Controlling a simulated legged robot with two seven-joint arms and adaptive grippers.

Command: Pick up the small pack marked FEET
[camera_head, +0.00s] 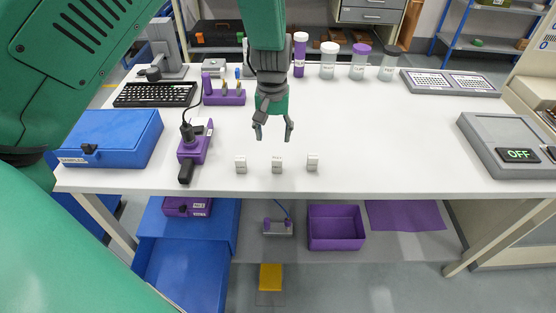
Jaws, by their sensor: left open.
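Three small white packs stand in a row near the front edge of the white table: a left one (240,164), a middle one (277,165) and a right one (312,162). Each has dark print, too small for me to read surely, so I cannot tell which is marked FEET. My left gripper (273,136) points down with its fingers spread and nothing between them. In the picture it is just above and behind the middle pack, apart from it. My right gripper is not in view.
A purple tool (195,150) and a blue case (112,138) lie left of the packs. A purple rack (224,97), a keyboard (155,95) and several lidded jars stand behind. A grey device reading OFF (518,155) is at the right. The table (400,140) right of the packs is clear.

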